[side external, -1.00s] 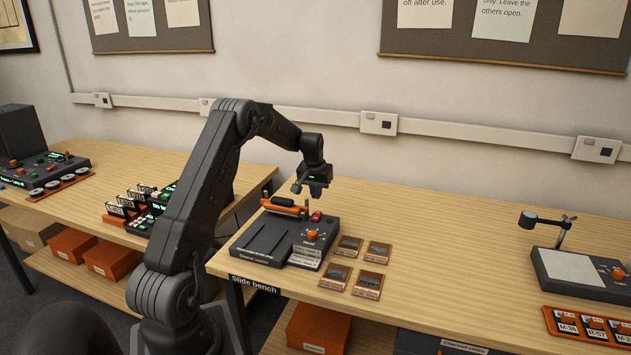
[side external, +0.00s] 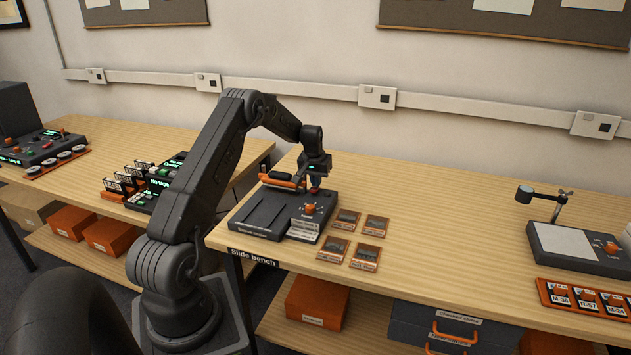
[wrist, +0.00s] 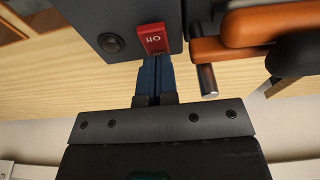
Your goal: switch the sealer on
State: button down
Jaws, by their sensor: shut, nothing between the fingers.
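The sealer (side external: 262,218) is a dark box at the left front of the slide bench, with an orange knob (side external: 309,209) and an orange-and-black handle (side external: 284,180) at its back. Its red switch (side external: 314,191) is at the back right. In the wrist view the red switch (wrist: 153,39) carries small white lettering, too small to read surely. My gripper (side external: 314,186) is just above the switch. In the wrist view its blue fingers (wrist: 154,62) are shut and empty, with tips at the switch's lower end, seemingly touching. I cannot tell which way the switch is tilted.
Several slides in orange-brown mounts (side external: 345,220) lie right of the sealer. A metal pin (wrist: 207,80) and the orange handle (wrist: 262,30) are close beside the fingers in the wrist view. A lightbox (side external: 565,250) stands far right; bench between is clear.

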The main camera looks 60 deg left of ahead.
aim_at(312, 191)
jog(key=shift+s+d+f, duration=0.25)
jog(key=shift+f, duration=0.35)
jog(key=shift+s+d+r, duration=0.15)
jog(key=shift+s+d, duration=0.35)
jog(key=shift+r, duration=0.1)
jog(key=v, duration=1.4)
jog(key=shift+w+a+r, duration=0.2)
jog(key=shift+w+a+r, duration=0.2)
jog(key=shift+w+a, duration=0.2)
jog(key=shift+a, duration=0.05)
